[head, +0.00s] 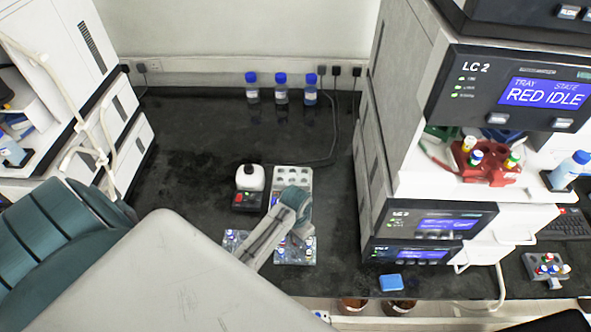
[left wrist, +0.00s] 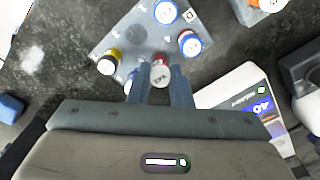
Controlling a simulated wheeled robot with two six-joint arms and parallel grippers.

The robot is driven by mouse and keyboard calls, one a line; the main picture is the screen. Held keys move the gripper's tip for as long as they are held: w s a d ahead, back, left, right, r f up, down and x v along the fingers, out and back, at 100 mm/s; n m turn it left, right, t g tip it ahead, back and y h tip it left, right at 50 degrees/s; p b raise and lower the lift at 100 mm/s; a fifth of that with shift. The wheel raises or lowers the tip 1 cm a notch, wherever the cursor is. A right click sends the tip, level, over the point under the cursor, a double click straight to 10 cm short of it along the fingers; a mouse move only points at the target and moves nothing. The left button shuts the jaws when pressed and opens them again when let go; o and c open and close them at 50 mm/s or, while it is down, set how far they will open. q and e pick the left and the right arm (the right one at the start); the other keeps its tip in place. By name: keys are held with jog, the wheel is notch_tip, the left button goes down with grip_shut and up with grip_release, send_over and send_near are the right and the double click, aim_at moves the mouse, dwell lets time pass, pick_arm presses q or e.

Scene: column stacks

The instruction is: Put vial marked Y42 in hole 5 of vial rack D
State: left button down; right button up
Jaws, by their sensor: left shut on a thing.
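My left gripper (left wrist: 160,90) is shut on a vial with a red and white cap (left wrist: 160,74). The vial's mark is too small to read, and its lower part is hidden by the fingers. In the left wrist view it is over the near edge of a grey vial rack (left wrist: 132,38); I cannot tell whether it touches the rack. My right gripper is not in view.
Blue-capped bottles (head: 281,90) stand at the back. The LC 2 column stack (head: 500,95) bounds the right. A blue block (head: 391,283) lies near the front edge. The bench's back left is clear.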

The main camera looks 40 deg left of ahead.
pick_arm(q)
jog(key=shift+f, duration=0.2)
jog(key=shift+f, duration=0.4)
jog(key=c, duration=0.9)
grip_release()
jog(key=shift+r, duration=0.1)
jog(key=shift+r, duration=2.9)
